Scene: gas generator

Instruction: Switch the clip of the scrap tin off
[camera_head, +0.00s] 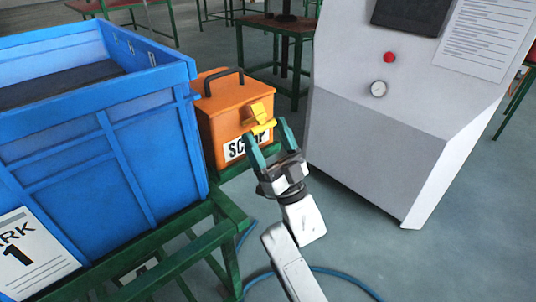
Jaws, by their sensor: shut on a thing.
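The scrap tin (207,121) is an orange box with a dark handle on its lid and a white label on its front, partly covered by my gripper. Its yellow clip (258,112) is on the front face, near the upper right. My gripper (266,134) has teal fingers and is at the front of the tin. Its fingers are on both sides of the clip's lower yellow bar, shut on it. Exact finger contact is small in the picture.
A large blue crate (130,130) stands left of the tin on a green frame (230,212). A grey cabinet (375,140) with a red button (389,57) and a gauge (378,88) stands on the right. Open floor lies between them. A blue hose (345,279) lies on the floor.

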